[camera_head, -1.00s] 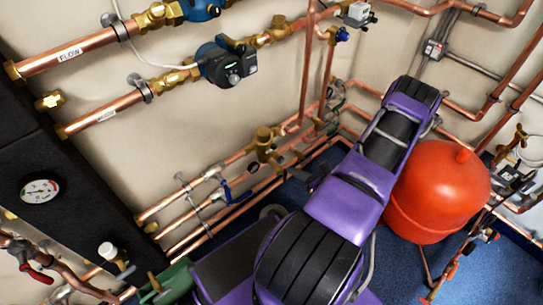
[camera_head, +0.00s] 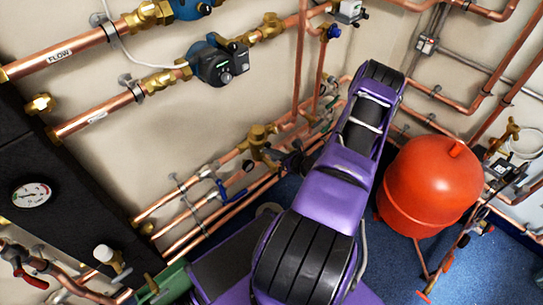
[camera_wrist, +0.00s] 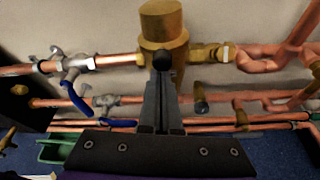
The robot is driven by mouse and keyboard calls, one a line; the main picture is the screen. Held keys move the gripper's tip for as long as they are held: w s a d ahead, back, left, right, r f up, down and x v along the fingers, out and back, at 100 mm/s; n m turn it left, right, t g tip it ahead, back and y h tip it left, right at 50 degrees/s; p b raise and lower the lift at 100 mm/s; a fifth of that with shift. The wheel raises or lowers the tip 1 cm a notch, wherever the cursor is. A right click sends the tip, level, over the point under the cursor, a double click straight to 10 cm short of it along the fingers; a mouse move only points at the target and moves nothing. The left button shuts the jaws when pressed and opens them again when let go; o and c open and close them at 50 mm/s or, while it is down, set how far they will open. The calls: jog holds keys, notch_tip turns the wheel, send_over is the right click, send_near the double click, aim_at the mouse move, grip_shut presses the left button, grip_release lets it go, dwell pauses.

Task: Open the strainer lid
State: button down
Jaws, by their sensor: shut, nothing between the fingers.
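A brass fitting with a wide round cap (camera_wrist: 163,24), which looks like the strainer, sits on a copper pipe at the top middle of the wrist view. In the head view a brass fitting (camera_head: 257,137) on the low wall pipes appears to be the same one. My gripper (camera_wrist: 163,72) is shut and empty, its dark fingers pointing at the fitting and overlapping its lower part. I cannot tell whether they touch it. A dark round end (camera_wrist: 162,60) shows at the fingertips; I cannot tell what it belongs to. No opening shows in the cap.
Blue-handled valves (camera_wrist: 77,95) are left of the fingers. Copper pipes run close below and behind. A red tank (camera_head: 430,185) stands right of my arm. A green box (camera_wrist: 62,148) lies at lower left.

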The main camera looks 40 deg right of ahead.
aim_at(268, 145)
jog(key=shift+r, duration=0.15)
notch_tip(268, 145, up, 3)
jog(key=g+p, duration=0.2)
jog(key=p, duration=0.2)
jog(key=shift+w+r+g, duration=0.1)
jog(key=shift+r+g, duration=0.05)
jog(key=shift+g, duration=0.15)
jog(key=shift+w+r+g+p, duration=0.25)
jog(key=shift+r+g+p, duration=0.4)
jog(key=shift+r+g, duration=0.35)
jog(key=g, duration=0.2)
jog(key=shift+w+r+g+h, duration=0.25)
jog(key=shift+r+g+h, duration=0.15)
jog(key=shift+r, duration=0.15)
jog(key=w+r, duration=0.5)
jog(key=shift+a, duration=0.25)
jog(key=shift+w+a+r, duration=0.1)
jog(key=shift+w+r, duration=0.15)
jog(key=shift+w, duration=0.6)
jog(key=shift+w+a+r, duration=0.1)
jog(key=shift+w+r, duration=0.15)
jog(key=shift+w, duration=0.6)
jog(key=shift+w, duration=0.1)
jog(key=shift+d+r, duration=0.1)
